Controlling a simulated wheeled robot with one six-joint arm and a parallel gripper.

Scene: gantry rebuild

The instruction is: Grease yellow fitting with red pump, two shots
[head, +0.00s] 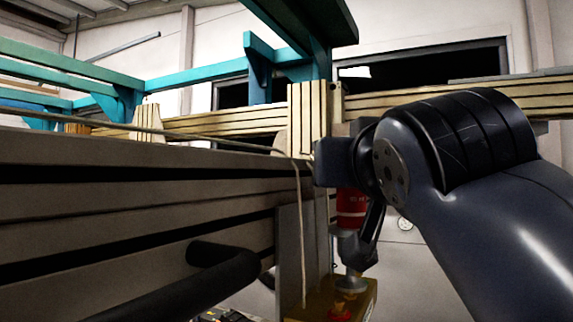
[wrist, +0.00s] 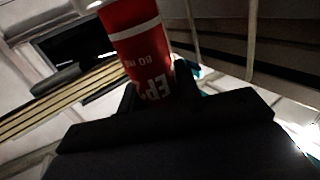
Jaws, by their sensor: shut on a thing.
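The red pump (head: 352,205) is a red cylinder partly hidden behind my arm in the head view. In the wrist view the red pump (wrist: 138,45) shows white lettering and a white band, and it stands between my fingers. My gripper (wrist: 157,88) is shut on it; in the head view my gripper (head: 370,225) is mostly dark and seen from the side. Below the pump is a yellowish-brown block (head: 365,298) with small red parts on top. I cannot pick out a yellow fitting, nor tell whether the pump touches anything there.
A long slotted beam (head: 130,205) fills the left, with a thin cable (head: 303,230) hanging past its end. A thick black bar (head: 225,275) sticks out in front of it. Teal framework (head: 180,75) stands behind. A pale floor or wall shows at lower right.

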